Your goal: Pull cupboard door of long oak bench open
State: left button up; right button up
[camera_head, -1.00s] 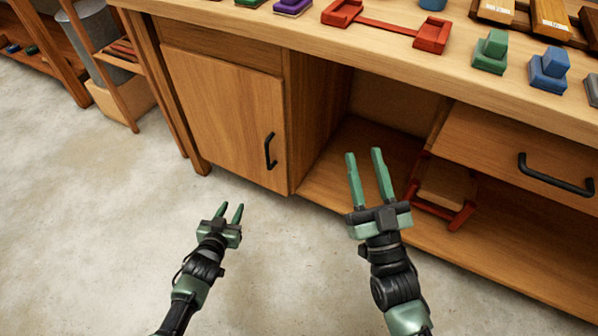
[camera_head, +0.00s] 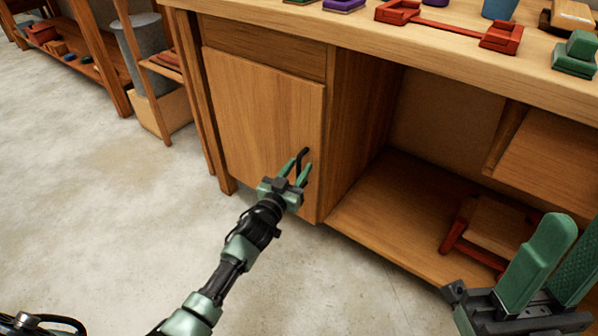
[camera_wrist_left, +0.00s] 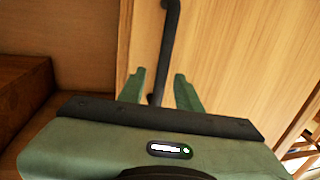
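The oak bench's cupboard door (camera_head: 255,120) is closed in the head view, at the left end of the bench. Its black bar handle (camera_head: 303,156) is upright near the door's right edge. My left gripper (camera_head: 294,168) is open at the handle, its green fingers on either side of the lower part. In the left wrist view the handle (camera_wrist_left: 168,40) runs up between the spread fingertips (camera_wrist_left: 158,85); I cannot tell whether they touch it. My right gripper (camera_head: 570,265) is large at the lower right, fingers apart and empty, partly cut off by the frame.
Right of the cupboard is an open bay with a lower shelf (camera_head: 395,205), holding a red-framed wooden piece (camera_head: 490,230). The bench top (camera_head: 400,40) carries several coloured tools. A rack with a grey cylinder (camera_head: 145,55) stands to the left. The floor (camera_head: 100,210) before the door is clear.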

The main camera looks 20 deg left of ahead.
pick_arm(q)
jog(key=shift+w, duration=0.25)
grip_shut()
dwell(1.4)
